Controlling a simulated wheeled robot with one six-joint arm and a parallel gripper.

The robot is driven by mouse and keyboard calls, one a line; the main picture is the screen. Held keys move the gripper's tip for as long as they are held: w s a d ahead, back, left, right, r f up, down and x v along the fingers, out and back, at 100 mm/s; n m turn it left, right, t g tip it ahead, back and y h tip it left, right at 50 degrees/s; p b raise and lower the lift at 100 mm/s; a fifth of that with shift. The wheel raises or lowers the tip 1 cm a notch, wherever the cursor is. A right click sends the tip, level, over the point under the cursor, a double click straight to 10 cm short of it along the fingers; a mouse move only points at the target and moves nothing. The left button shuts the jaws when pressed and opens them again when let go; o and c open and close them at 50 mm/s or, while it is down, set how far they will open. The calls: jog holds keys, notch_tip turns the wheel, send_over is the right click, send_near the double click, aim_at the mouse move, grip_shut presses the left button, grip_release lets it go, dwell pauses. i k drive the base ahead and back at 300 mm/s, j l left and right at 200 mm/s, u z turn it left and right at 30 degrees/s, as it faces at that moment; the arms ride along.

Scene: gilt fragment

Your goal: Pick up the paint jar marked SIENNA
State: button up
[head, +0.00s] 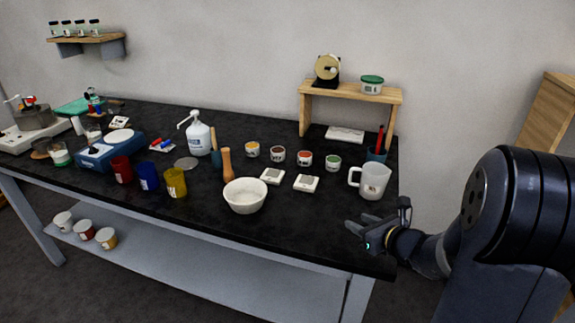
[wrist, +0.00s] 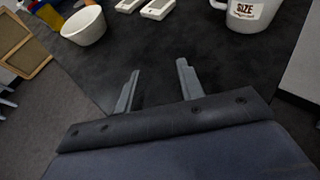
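Several small paint jars stand in a row on the black table in the head view: one with yellow-orange paint (head: 252,149), one with brown paint (head: 277,154), one with red paint (head: 304,158) and one with a green top (head: 333,162). Their labels are too small to read, so I cannot tell which is marked SIENNA. My gripper (head: 368,232) is at the table's front right corner, well in front of the jars. In the wrist view, my gripper (wrist: 157,66) has its two fingers apart with nothing between them. No paint jar shows there.
A jug marked SIZE (head: 374,181) stands near the right edge. Two small white devices (head: 272,176) (head: 306,183) and a white bowl (head: 245,197) lie in front of the jars. A wooden riser (head: 351,91) stands behind. More jars (head: 84,230) sit on the lower shelf.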

aim_at(304, 157)
jog(key=i+j+z, duration=0.15)
jog(key=j, duration=0.3)
jog(key=i+j+z, duration=0.15)
jog(key=j, duration=0.35)
jog(key=i+j+z, duration=0.2)
jog(key=j, duration=0.3)
jog(key=i+j+z, duration=0.15)
jog(key=i, duration=0.3)
jog(key=j, duration=0.1)
